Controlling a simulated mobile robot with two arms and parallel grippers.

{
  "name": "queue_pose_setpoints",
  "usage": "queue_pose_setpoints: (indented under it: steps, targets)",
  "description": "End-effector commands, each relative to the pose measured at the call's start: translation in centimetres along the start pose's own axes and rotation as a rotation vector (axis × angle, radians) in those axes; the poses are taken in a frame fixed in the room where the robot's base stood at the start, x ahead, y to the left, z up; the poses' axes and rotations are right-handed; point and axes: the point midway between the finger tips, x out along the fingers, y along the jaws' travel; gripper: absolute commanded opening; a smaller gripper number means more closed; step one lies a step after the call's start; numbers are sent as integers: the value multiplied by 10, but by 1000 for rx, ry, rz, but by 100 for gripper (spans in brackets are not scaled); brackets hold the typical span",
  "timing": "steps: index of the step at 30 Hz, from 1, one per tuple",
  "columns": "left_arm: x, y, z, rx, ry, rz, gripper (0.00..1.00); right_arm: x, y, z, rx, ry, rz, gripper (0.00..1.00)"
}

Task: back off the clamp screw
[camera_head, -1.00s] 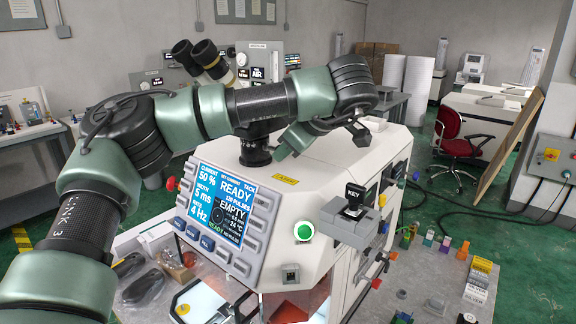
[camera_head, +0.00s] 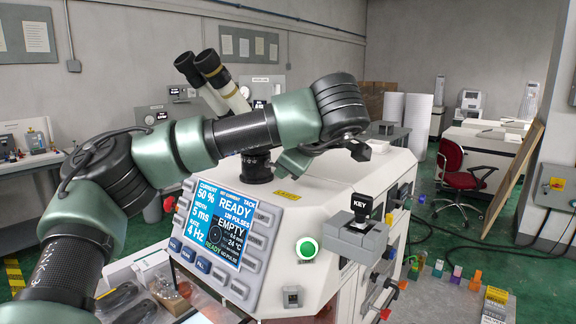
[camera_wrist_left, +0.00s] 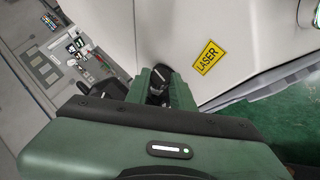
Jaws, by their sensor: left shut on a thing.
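My left arm reaches across the white machine (camera_head: 325,210) in the head view. My left gripper (camera_head: 282,172) has green fingers pointing down beside the black collar (camera_head: 257,168) at the foot of the microscope. In the left wrist view the gripper (camera_wrist_left: 160,90) is shut on a small dark, round part (camera_wrist_left: 156,88), which looks like the clamp screw. The fingers hide most of it. My right gripper is not in view.
The microscope eyepieces (camera_head: 207,66) rise behind my forearm. The lit control screen (camera_head: 217,222), the green button (camera_head: 307,247) and the KEY block (camera_head: 358,232) are on the machine's near side. A red chair (camera_head: 464,180) stands at the right.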

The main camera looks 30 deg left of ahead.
Motion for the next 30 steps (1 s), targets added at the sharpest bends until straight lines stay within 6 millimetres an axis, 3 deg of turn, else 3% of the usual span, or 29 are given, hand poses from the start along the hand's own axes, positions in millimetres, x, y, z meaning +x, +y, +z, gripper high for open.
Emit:
queue_pose_setpoints:
  steps: [1, 3, 14, 25, 30]
  targets:
    - [0, 0, -1, -3, 2, 0, 32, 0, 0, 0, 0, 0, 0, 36]
    - [0, 0, -1, -2, 2, 0, 45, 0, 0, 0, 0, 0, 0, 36]
    - [-4, 0, 0, -1, 1, 2, 45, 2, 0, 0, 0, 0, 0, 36]
    - [-59, 0, -1, -3, 2, 5, 45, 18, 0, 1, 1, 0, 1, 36]
    - [-74, 0, -1, -1, 2, 1, 45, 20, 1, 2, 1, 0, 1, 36]
